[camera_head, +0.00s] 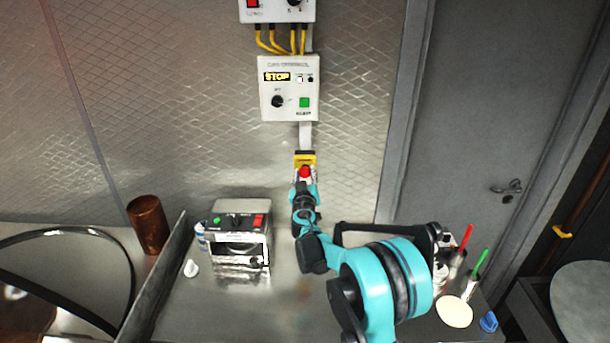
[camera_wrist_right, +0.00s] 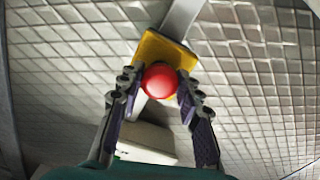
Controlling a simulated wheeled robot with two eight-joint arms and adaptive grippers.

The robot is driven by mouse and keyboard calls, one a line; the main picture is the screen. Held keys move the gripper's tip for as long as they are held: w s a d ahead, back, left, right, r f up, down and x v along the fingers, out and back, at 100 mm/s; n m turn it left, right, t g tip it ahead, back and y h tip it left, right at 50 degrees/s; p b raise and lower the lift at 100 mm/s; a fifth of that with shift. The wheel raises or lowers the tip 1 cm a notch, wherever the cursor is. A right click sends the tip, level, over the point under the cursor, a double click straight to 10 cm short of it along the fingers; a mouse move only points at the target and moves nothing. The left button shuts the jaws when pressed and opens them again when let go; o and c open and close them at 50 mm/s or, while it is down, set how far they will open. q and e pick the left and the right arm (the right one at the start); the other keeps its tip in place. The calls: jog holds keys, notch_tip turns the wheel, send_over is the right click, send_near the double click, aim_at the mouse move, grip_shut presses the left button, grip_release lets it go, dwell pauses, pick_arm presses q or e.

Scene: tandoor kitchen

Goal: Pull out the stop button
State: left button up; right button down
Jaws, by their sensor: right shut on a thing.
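The stop button is a red round knob (camera_head: 304,172) on a yellow box (camera_head: 305,158) fixed to the wall, below the white control panel. In the right wrist view, the red knob (camera_wrist_right: 160,81) stands in front of the yellow plate (camera_wrist_right: 165,48). My right gripper (camera_head: 304,181) reaches up to it from below. In the right wrist view, its two fingers (camera_wrist_right: 160,88) close on the knob from left and right. The knob's base is hidden behind its red head. My left gripper is not in view.
A white control panel (camera_head: 289,88) with a lit STOP display hangs above the button. A metal box with buttons (camera_head: 238,247) stands on the counter to the left, near a brown cylinder (camera_head: 148,224). Bottles and a pale disc (camera_head: 454,311) stand at right. A grey door (camera_head: 490,130) is behind.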

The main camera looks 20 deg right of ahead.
jog(key=shift+b+v, duration=0.3)
jog(key=shift+v, duration=0.5)
jog(key=c, duration=1.2)
grip_release()
jog(key=shift+f, duration=0.1)
jog(key=shift+o, duration=0.5)
jog(key=shift+s, duration=0.1)
jog(key=v, duration=1.2)
